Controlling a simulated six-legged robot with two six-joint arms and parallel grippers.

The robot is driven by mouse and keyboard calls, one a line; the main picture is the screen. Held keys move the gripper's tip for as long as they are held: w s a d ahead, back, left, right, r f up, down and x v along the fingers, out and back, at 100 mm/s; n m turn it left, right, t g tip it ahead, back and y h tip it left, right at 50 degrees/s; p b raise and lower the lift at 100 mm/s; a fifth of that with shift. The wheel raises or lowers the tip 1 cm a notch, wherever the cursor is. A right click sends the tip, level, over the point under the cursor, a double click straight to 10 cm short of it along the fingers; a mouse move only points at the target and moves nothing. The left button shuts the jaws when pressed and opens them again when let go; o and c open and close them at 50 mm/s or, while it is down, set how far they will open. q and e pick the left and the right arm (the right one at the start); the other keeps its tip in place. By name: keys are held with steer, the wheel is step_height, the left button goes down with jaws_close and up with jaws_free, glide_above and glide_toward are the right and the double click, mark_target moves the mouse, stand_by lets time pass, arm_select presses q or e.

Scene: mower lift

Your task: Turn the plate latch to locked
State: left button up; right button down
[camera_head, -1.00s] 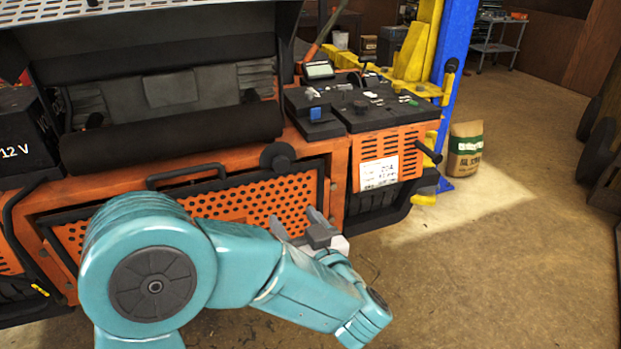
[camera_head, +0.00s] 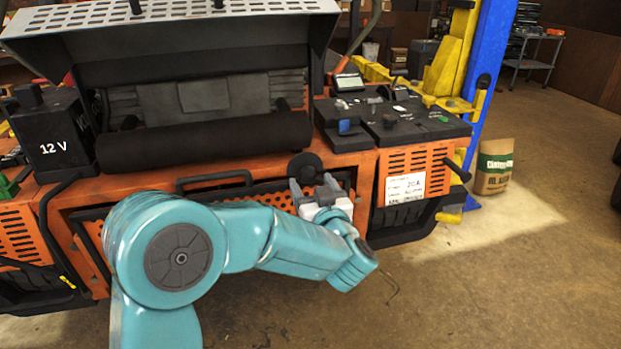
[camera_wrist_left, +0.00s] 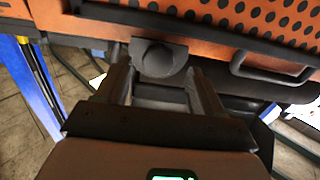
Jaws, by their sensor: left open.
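The plate latch (camera_head: 305,166) is a dark round knob at the upper right corner of the orange perforated plate (camera_head: 268,199) on the mower's front. My left gripper (camera_head: 312,185) is just below the latch in the head view, open with its fingers pointing up toward it. In the left wrist view the latch (camera_wrist_left: 158,58) shows between and just beyond the open fingertips (camera_wrist_left: 159,76). I cannot tell whether the fingers touch it. My left forearm hides much of the plate. My right gripper is not in view.
A black bar handle (camera_head: 232,179) sits left of the latch. A control panel (camera_head: 395,118) with a white label (camera_head: 405,188) below it is to the right. A black 12 V battery (camera_head: 55,135) stands at the left. The floor at right is open, with a paper sack (camera_head: 494,167).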

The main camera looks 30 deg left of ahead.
arm_select(q)
steer(key=shift+x, duration=1.15)
steer(key=shift+d, duration=0.1)
steer(key=c, duration=1.1)
steer(key=shift+o, duration=0.2)
